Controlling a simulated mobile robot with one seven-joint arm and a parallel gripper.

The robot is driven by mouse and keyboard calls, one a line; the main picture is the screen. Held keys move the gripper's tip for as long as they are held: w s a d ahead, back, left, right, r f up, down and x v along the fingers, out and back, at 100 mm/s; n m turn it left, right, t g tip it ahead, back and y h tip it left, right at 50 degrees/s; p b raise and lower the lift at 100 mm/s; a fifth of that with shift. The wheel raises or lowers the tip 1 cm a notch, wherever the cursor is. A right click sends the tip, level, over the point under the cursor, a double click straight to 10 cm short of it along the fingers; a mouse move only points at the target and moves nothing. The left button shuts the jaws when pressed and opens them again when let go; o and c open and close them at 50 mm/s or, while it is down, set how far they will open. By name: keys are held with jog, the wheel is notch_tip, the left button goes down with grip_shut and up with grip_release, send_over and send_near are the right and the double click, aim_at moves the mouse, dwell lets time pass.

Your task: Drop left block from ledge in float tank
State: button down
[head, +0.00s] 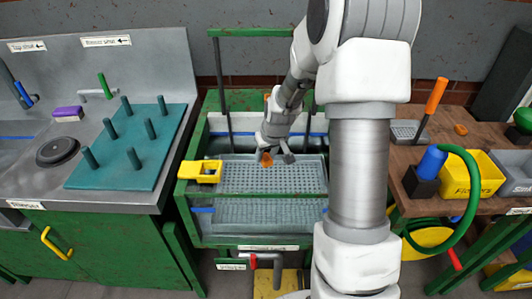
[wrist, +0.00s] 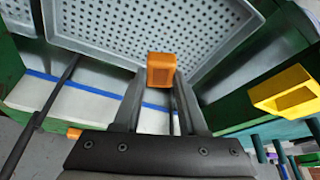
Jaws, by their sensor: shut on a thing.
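An orange block (wrist: 161,70) sits between the fingertips of my gripper (wrist: 162,80) in the wrist view. It also shows as a small orange patch (head: 266,160) by my gripper (head: 276,158) in the head view. My gripper is shut on it, above the grey perforated tray (head: 240,176) in the green-framed float tank (head: 184,205). The tray fills much of the wrist view (wrist: 90,25). A second orange piece (wrist: 74,134) shows at the lower left of the wrist view, and orange (head: 267,98) shows behind my arm at the tank's back. The ledge is mostly hidden.
A yellow box (head: 200,171) is at the tank's left edge and also in the wrist view (wrist: 285,95). Dark upright posts (head: 221,90) rise at the back. A pegged teal board (head: 105,172) lies left; a wooden table (head: 405,155) with bins stands right.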

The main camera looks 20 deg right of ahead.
jog(key=shift+c, duration=1.9)
grip_release()
jog(key=shift+r, duration=0.1)
jog(key=p+v, duration=0.2)
jog(key=v, duration=1.5)
jog(key=shift+r, duration=0.2)
